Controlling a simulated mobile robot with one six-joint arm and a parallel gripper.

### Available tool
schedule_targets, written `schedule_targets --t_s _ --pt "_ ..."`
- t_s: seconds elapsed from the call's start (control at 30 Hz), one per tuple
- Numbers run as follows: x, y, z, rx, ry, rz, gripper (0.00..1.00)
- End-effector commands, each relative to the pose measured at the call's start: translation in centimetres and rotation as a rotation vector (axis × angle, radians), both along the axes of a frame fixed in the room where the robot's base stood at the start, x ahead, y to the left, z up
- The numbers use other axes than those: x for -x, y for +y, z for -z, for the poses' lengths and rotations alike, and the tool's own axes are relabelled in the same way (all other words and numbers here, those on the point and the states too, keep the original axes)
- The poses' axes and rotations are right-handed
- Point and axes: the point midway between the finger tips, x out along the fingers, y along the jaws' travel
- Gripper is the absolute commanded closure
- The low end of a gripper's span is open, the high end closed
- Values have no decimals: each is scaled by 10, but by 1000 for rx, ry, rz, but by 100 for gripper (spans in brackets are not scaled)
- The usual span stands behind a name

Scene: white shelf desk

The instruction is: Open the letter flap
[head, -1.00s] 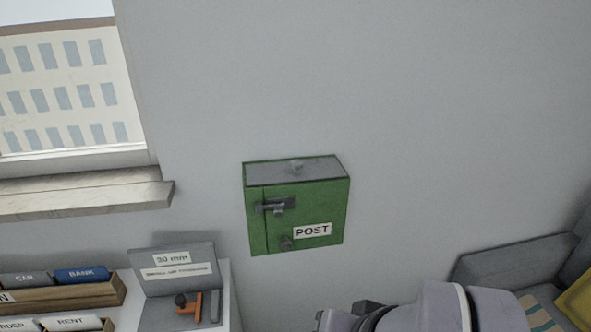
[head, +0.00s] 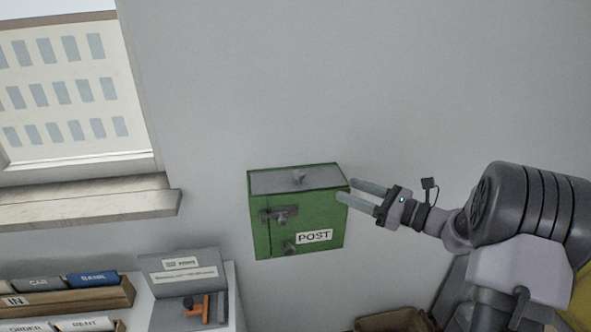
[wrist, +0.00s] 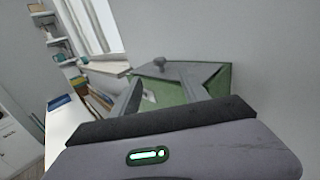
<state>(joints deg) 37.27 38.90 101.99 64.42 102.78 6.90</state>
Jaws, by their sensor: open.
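A green post box (head: 322,215) with a white POST label hangs on the wall in the head view. Its grey top flap (head: 275,181) lies shut and has a small grey knob (head: 298,176). The front has a grey latch and a lower knob. My gripper (head: 351,190) is open and empty, with its fingers pointing left at the box's upper right side; I cannot tell whether they touch it. In the wrist view the post box (wrist: 222,80) is ahead, with the flap (wrist: 197,72) and its knob (wrist: 160,63) beyond and between my open fingers.
A window sill (head: 90,207) juts from the wall to the left. Below it are file trays (head: 75,298) and a grey case (head: 180,275) with an orange-handled tool. The wall above and right of the box is bare.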

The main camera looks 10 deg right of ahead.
Motion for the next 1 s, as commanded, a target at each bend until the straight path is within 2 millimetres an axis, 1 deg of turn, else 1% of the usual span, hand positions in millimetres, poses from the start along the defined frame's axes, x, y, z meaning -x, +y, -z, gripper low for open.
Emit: schedule_targets --t_s 0.1,0.3,0.4,0.5,0.6,0.7,0.97,1.0 --pt "-23 26 2 4 -1 -9 48" --pt "-65 69 3 6 0 -9 48" --pt "-82 87 3 5 1 -9 48" --pt "-95 100 2 6 1 -8 48" --pt "-104 108 2 6 1 -7 48" --pt "-109 112 1 6 1 -6 48" --pt "-110 113 1 5 2 -6 48" --pt "-110 113 1 5 2 -6 52"
